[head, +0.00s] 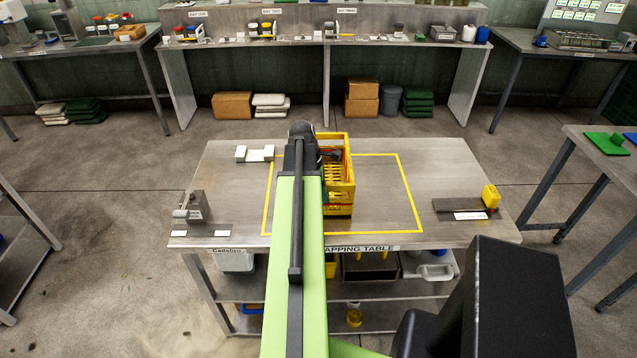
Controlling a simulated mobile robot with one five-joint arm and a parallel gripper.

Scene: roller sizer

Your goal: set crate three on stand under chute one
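My green arm reaches over the table and covers the crate's left side. My gripper (326,158) is at the crate's far left part, over or just inside its rim. Its fingers are mostly hidden by my arm, so I cannot tell whether they are open, shut or touching the crate. I can make out no stand or chute marked one in this view.
A grey tape dispenser (192,207) stands at the table's left, and a dark block with a yellow piece (490,196) at its right. A long bench with bay labels (272,11) runs behind. Floor between is clear.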

